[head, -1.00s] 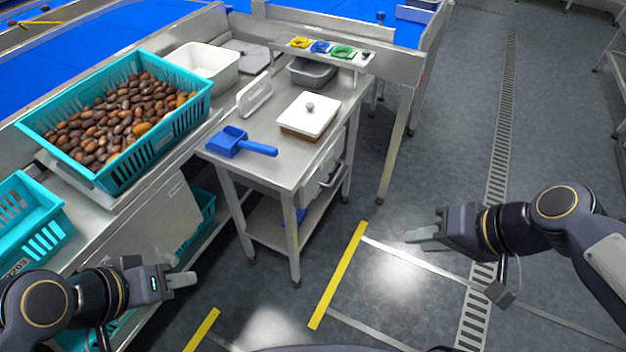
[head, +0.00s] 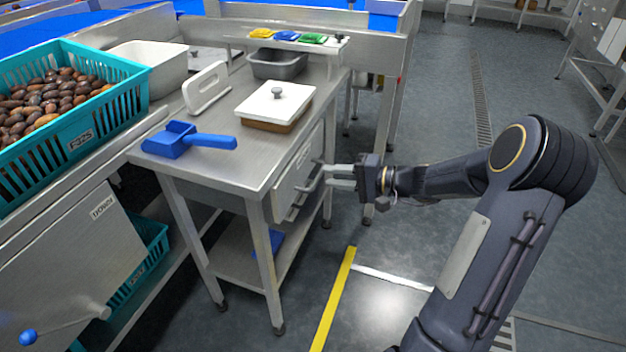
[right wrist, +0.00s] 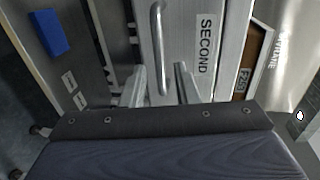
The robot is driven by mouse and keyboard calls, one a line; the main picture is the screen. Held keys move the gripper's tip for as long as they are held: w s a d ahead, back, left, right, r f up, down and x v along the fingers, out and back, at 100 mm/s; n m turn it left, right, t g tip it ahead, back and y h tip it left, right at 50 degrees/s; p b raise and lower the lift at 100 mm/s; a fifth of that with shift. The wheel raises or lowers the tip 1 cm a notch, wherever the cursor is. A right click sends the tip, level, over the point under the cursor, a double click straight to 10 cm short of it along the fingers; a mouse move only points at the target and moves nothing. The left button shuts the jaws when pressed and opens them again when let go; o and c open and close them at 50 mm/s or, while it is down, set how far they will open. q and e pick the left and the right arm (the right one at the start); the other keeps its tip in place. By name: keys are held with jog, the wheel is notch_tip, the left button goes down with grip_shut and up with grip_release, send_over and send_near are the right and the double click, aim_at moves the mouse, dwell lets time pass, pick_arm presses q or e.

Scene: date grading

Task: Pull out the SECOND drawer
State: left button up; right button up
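The drawer (head: 297,176) is in the right side of the small steel table, with a bar handle (head: 311,184) on its front. In the right wrist view its front bears the label SECOND (right wrist: 205,45), and the handle (right wrist: 158,48) stands out from it. The drawer looks closed. My right gripper (head: 330,177) is open at the handle. In the right wrist view its two fingers (right wrist: 161,75) stand apart, one on each side of the lower part of the handle; I see no clear contact. My left gripper is out of view.
A teal crate of dates (head: 95,128) stands at left. The floor (head: 400,245) right of the table is free.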

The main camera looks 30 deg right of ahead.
aim_at(319, 174)
jog(key=shift+b+x, duration=0.4)
jog(key=shift+x, duration=1.85)
jog(key=shift+c, duration=0.5)
grip_shut()
jog(key=shift+s, duration=0.1)
